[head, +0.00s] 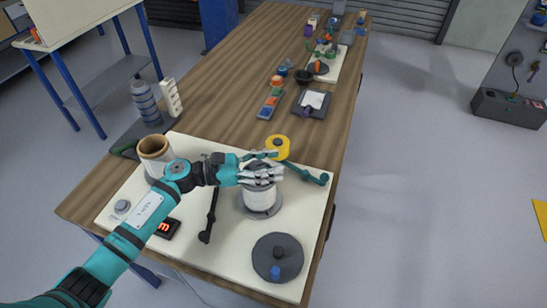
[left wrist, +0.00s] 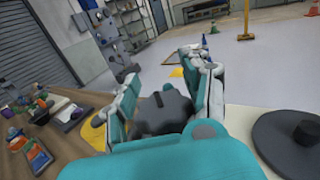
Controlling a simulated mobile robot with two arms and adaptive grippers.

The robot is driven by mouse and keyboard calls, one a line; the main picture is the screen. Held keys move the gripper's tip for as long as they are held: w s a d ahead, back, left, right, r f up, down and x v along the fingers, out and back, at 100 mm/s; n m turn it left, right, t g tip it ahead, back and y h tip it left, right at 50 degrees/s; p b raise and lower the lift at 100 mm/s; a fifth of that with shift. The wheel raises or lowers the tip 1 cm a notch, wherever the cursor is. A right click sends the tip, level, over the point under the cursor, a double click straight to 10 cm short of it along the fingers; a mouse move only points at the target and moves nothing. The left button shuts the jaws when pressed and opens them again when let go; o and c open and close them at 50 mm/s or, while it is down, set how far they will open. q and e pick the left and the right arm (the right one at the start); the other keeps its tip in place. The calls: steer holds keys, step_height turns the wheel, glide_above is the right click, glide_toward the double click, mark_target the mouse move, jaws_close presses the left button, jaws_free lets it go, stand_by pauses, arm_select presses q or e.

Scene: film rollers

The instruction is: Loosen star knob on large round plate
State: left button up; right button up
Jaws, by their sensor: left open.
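A white film roll (head: 260,197) stands upright on a round grey base plate (head: 257,213) on the pale board. My left gripper (head: 261,175) is at the top of this roll, with its fingers reaching in from the left. In the left wrist view a dark lobed star knob (left wrist: 161,113) lies between the two open fingers; whether they touch it I cannot tell. A large dark round plate (head: 290,243) lies flat at the board's near right, with a black knob (head: 280,251) on it. That plate also shows in the left wrist view (left wrist: 275,145). My right gripper is not in view.
A yellow tape roll (head: 278,147) and a teal-handled tool (head: 310,177) lie behind the roll. A black lever (head: 209,215), a small red-lit display (head: 166,228) and a brown-rimmed roll (head: 155,152) are to the left. The wooden table (head: 225,105) has bare room beyond.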

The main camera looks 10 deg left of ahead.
arm_select(q)
steer(key=shift+w+d, duration=0.1)
steer(key=shift+d, duration=0.3)
steer(key=shift+c, duration=0.2)
jaws_close()
